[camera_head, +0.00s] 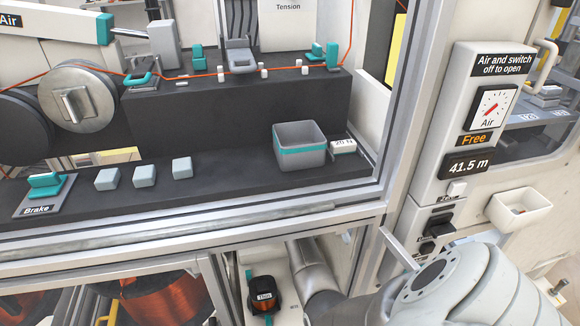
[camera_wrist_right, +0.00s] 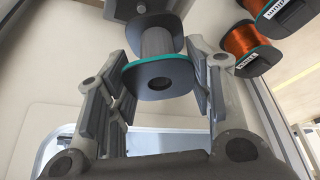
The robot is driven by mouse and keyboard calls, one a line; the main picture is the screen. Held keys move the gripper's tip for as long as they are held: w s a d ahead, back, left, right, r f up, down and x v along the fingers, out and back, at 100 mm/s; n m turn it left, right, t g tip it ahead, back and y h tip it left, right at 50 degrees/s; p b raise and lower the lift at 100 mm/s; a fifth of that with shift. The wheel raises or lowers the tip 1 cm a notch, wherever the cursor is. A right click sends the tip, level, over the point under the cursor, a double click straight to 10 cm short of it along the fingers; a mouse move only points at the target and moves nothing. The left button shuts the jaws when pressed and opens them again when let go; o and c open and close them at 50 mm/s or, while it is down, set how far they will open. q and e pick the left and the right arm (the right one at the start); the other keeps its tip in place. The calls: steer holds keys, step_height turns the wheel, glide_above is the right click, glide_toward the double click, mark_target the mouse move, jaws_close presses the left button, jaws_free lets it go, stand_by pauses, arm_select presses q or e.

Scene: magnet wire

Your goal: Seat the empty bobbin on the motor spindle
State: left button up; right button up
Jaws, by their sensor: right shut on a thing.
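The empty bobbin (camera_wrist_right: 158,78) has dark flanges, a teal rim and a bare grey core. In the right wrist view it sits between the two fingers of my right gripper (camera_wrist_right: 160,95), which is shut on it. Its near flange shows a round centre hole. A grey block-like part (camera_wrist_right: 124,8) lies behind its far flange. I cannot tell whether the bobbin touches it, and I cannot make out the motor spindle. In the head view my right arm comes in at the bottom right, but its gripper is hidden. My left gripper is not in view.
Copper-filled bobbins (camera_wrist_right: 283,12) sit close to the right of the held bobbin. In the head view a dark labelled spool (camera_head: 263,296) stands in the lower opening, with large copper coils (camera_head: 155,298) to its left. The machine's frame rail (camera_head: 200,225) crosses above them. A grey bin (camera_head: 299,158) stands on the shelf.

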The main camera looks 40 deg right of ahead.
steer(key=shift+s+d+m, duration=0.3)
steer(key=shift+s, duration=0.3)
steer(key=shift+s+d+f, duration=0.1)
steer(key=shift+s+f, duration=0.05)
steer(key=shift+f, duration=0.4)
steer(key=shift+f+b, duration=0.65)
steer(key=shift+b, duration=0.2)
steer(key=shift+f+b, duration=0.5)
steer(key=shift+b, duration=0.15)
steer(key=shift+f+b, duration=0.65)
steer(key=shift+b, duration=0.05)
steer(key=shift+f+b, duration=0.55)
steer(key=shift+b, duration=0.15)
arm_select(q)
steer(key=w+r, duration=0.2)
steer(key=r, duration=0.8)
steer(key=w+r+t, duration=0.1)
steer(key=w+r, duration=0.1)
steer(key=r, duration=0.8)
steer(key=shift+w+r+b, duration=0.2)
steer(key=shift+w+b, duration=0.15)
arm_select(e)
steer(key=shift+f, duration=0.3)
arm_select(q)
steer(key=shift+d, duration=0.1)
